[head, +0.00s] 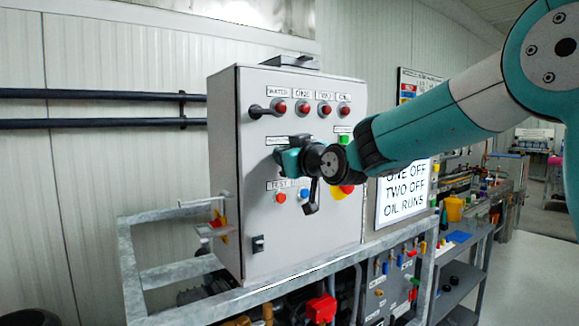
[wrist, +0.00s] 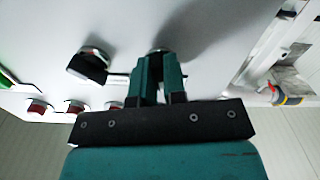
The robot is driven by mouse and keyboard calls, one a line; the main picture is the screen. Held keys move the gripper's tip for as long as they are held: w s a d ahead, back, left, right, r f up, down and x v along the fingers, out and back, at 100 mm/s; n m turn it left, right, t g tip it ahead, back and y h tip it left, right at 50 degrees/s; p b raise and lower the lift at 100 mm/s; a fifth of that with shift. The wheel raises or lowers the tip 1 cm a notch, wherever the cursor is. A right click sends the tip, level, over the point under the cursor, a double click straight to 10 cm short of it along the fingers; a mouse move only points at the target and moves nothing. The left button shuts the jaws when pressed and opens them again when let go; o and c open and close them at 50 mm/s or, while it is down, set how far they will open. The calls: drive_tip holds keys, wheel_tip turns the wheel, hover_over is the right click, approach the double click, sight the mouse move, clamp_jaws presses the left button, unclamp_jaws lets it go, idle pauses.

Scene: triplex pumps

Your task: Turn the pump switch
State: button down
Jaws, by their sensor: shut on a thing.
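The grey control box (head: 225,180) stands on a metal frame in the head view, with a row of red lamps along its top. My gripper (head: 282,158) is at the middle left of its front panel. In the wrist view my gripper (wrist: 160,66) is shut on a pump switch (wrist: 158,50). Only the round base edge of that switch shows; its handle is hidden between the fingers, so its angle cannot be told. Another switch (wrist: 88,64), with a black handle on a silver base, sits apart to the left in the wrist view.
Below my gripper are a red button (head: 281,198) and a blue button (head: 305,194).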

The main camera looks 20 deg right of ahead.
drive_tip(key=shift+d+r+m+b, duration=0.1)
drive_tip(key=shift+r+m+b, duration=0.2)
drive_tip(key=shift+m+b, duration=0.65)
drive_tip(key=shift+r+m, duration=0.1)
drive_tip(key=shift+m, duration=0.25)
drive_tip(key=c, duration=1.2)
unclamp_jaws()
drive_tip(key=shift+f, duration=0.2)
drive_tip(key=b+v, duration=0.5)
drive_tip(key=v, duration=1.2)
drive_tip(key=shift+s, duration=0.15)
